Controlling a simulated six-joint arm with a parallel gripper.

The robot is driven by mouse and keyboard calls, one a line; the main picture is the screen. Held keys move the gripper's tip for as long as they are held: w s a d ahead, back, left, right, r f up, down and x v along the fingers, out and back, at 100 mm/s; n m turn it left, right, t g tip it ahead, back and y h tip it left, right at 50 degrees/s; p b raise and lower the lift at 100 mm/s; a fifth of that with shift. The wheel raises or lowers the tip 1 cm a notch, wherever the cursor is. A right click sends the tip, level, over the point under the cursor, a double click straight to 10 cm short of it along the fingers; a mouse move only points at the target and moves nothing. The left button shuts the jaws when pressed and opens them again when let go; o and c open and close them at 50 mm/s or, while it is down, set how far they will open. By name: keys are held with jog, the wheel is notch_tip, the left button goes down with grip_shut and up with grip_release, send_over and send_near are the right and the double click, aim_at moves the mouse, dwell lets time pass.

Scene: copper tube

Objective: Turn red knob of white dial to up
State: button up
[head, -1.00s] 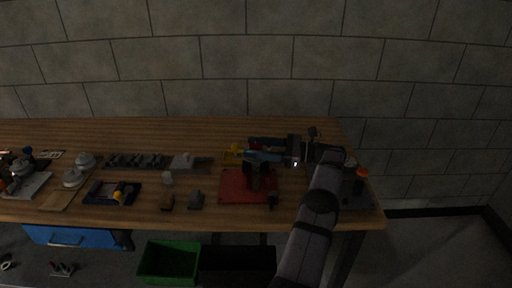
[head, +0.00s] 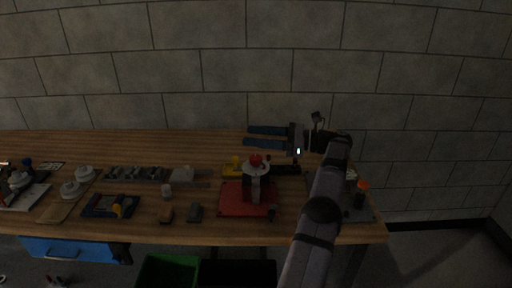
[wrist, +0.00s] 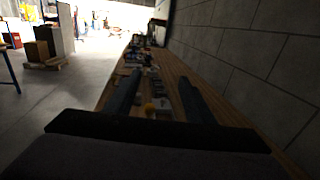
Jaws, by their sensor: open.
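The white dial (head: 256,171) stands on the red plate (head: 236,203) in the head view. Its red knob (head: 256,160) shows on top; which way it points is too small to tell. My gripper (head: 247,136) is open and empty, its two blue-grey fingers pointing left. It appears above and behind the knob in the picture, apart from it. In the wrist view my gripper (wrist: 159,77) shows its two dark fingers spread, looking along the table; I cannot clearly make out the dial there.
A yellow part (head: 233,171) sits just left of the dial. A grey rail (head: 140,174), a dark blue tray (head: 110,206) and small blocks (head: 195,212) lie further left. An orange-topped item (head: 362,187) stands right of my arm. The wall is behind the table.

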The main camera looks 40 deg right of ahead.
jog(key=shift+r, duration=0.6)
